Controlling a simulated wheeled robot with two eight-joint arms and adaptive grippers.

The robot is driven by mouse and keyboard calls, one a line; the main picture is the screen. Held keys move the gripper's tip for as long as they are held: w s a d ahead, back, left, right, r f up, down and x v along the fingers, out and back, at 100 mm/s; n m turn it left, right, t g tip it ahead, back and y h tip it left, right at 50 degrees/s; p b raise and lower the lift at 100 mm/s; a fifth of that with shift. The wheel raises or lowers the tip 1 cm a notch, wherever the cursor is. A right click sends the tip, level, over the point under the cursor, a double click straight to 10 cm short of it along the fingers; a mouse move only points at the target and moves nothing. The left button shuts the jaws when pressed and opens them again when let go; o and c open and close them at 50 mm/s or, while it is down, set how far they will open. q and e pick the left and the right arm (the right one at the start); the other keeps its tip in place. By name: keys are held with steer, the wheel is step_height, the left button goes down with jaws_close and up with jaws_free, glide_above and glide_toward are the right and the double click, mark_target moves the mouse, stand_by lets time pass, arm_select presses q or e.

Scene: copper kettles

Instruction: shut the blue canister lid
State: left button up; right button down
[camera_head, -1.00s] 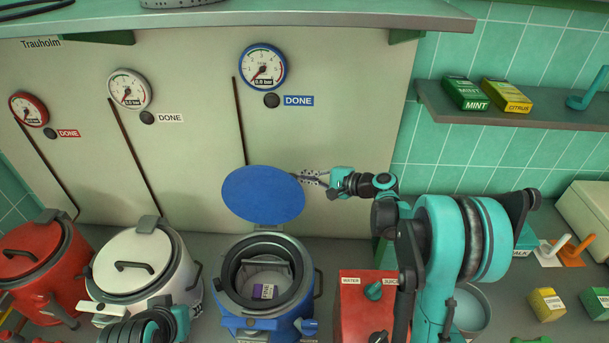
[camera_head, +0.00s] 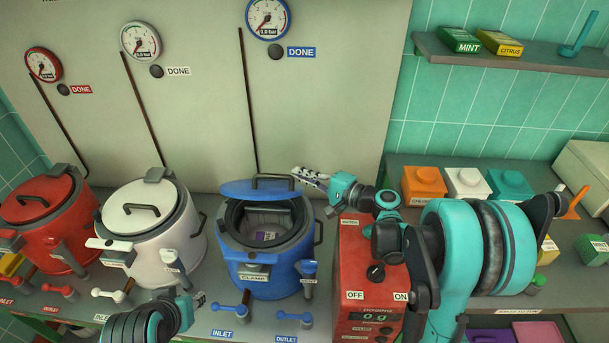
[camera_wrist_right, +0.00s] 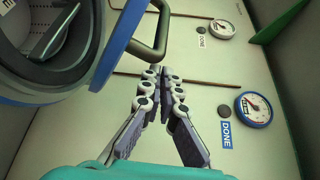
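The blue canister (camera_head: 262,262) stands on the counter with its mouth partly uncovered and a small purple-marked item (camera_head: 266,236) inside. Its blue lid (camera_head: 240,190) is tilted above the rear of the mouth, with a dark handle on top. My right gripper (camera_head: 297,172) is at the lid's right rear. In the right wrist view its fingers (camera_wrist_right: 161,74) are drawn together with nothing seen between them, close to the lid handle (camera_wrist_right: 150,50); contact is unclear. My left gripper (camera_head: 198,299) is low in front of the white canister, its fingers too small to read.
A white canister (camera_head: 150,232) and a red canister (camera_head: 40,215) stand to the left, lids down. A red dosing machine (camera_head: 365,265) stands close on the right. Valve handles (camera_head: 295,317) stick out in front. The panel wall (camera_head: 200,100) rises behind.

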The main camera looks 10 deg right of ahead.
mark_target(300, 192)
steer(key=s+f+b, duration=0.1)
steer(key=f, duration=0.2)
steer(key=s+f+b, duration=0.1)
steer(key=shift+s+a+f+b, duration=0.15)
steer(key=shift+s+a+b, duration=0.15)
steer(key=shift+a, duration=0.1)
steer(key=shift+s+a+f+b, duration=0.1)
steer(key=shift+s+f+b, duration=0.2)
steer(key=shift+f, duration=0.1)
steer(key=shift+s+f+b, duration=0.15)
steer(key=shift+f+b, duration=0.15)
steer(key=shift+f, duration=0.1)
